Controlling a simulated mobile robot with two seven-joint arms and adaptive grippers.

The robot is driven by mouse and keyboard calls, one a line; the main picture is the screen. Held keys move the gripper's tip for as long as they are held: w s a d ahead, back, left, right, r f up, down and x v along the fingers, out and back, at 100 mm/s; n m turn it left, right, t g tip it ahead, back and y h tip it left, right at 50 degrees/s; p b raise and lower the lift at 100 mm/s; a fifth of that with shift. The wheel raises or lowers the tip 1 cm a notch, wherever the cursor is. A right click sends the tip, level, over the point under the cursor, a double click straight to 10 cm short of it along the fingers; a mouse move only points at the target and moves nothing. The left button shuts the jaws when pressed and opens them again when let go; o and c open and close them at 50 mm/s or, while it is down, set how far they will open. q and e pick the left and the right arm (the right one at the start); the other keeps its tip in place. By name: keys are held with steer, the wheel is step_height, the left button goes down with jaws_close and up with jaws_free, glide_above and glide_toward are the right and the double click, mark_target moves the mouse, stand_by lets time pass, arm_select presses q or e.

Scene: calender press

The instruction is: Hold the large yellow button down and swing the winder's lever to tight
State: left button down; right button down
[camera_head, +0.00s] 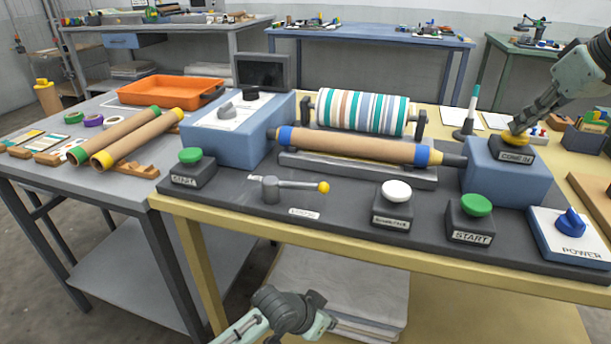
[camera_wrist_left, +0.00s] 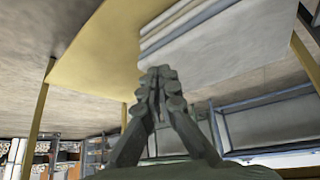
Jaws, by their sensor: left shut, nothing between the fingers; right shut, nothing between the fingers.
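The large yellow button (camera_head: 516,139) sits on a dark box on a blue block at the right of the bench. My right gripper (camera_head: 519,127) is shut and empty, its fingertips at the button's top; the pictures do not show how far the button is pressed. The winder's lever (camera_head: 292,185) is a grey handle on a round pivot, with a yellow knob (camera_head: 323,187) pointing right. A small label lies in front of it, too small to read surely. My left gripper is shut and empty in the left wrist view (camera_wrist_left: 157,82), low in front of the bench, apart from the lever.
Green buttons (camera_head: 190,156) (camera_head: 476,205), a white button (camera_head: 396,191) and a blue power knob (camera_head: 570,222) stand along the bench front. A brown roll (camera_head: 355,147) and a striped roll (camera_head: 362,112) lie behind the lever. The yellow bench edge (camera_head: 345,246) lies above my left arm.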

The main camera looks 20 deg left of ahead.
arm_select(q)
steer(key=s+d+r+m+g+h, duration=0.1)
steer(key=d+r+m+h, duration=0.1)
steer(key=d+r, duration=0.35)
steer(key=s+d+r+m+h, duration=0.1)
steer(key=s+d+r+m, duration=0.15)
steer(key=d+r, duration=0.3)
steer(key=s+d+r+m+g, duration=0.2)
steer(key=s+d+r+m, duration=0.2)
steer(key=s+r, duration=0.35)
steer(key=s+d+r+m+g, duration=0.2)
steer(key=s+d+r+m, duration=0.1)
steer(key=s+r+m, duration=0.4)
steer(key=n+t+y, duration=0.6)
steer(key=n+y, duration=0.2)
steer(key=n, duration=1.5)
glide_toward(305, 186)
steer(key=x, duration=0.6)
steer(key=shift+w+a+f, duration=0.1)
steer(key=shift+w+f, duration=0.15)
steer(key=shift+w, duration=0.05)
